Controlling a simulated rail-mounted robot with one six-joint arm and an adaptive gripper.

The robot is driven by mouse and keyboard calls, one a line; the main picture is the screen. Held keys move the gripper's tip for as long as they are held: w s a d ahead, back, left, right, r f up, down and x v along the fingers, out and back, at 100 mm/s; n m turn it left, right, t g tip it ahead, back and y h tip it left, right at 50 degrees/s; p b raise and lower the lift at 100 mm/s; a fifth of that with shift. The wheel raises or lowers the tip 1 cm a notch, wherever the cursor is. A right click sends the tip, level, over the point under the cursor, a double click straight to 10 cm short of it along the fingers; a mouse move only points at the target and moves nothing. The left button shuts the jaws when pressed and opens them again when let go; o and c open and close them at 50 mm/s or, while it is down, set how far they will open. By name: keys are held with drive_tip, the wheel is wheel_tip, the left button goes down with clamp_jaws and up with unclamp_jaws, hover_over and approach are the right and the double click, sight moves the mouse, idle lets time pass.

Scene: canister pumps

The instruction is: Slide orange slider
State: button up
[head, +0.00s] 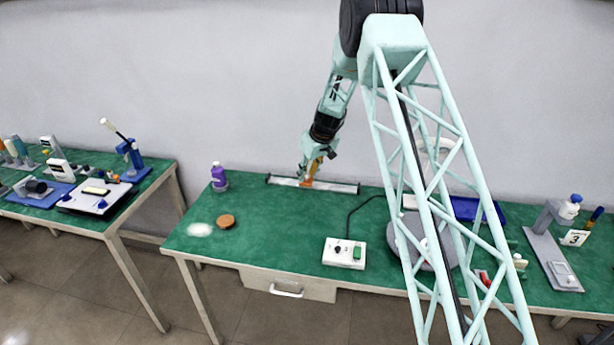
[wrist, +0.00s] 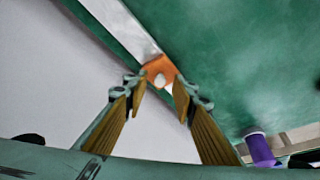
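The orange slider (wrist: 154,68) carries a pale round knob (wrist: 160,80) and sits on a long pale rail (head: 335,187) with dark ends, at the back edge of the green table. In the head view the slider (head: 308,184) is left of the rail's middle, partly covered by my gripper (head: 309,174). In the wrist view my gripper (wrist: 158,88) is open, its two ridged yellowish fingers spread with the knob seen between their tips. I cannot tell whether either finger touches the slider.
A purple bottle (head: 218,176) stands left of the rail, with a brown round disc (head: 226,221) in front of it. A white switch box (head: 344,253) with a cable lies near the front edge. The table between rail and box is clear.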

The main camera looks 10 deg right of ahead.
drive_tip(key=shift+w+f, duration=0.15)
drive_tip(key=shift+f, duration=0.1)
drive_tip(key=shift+c, duration=0.5)
clamp_jaws()
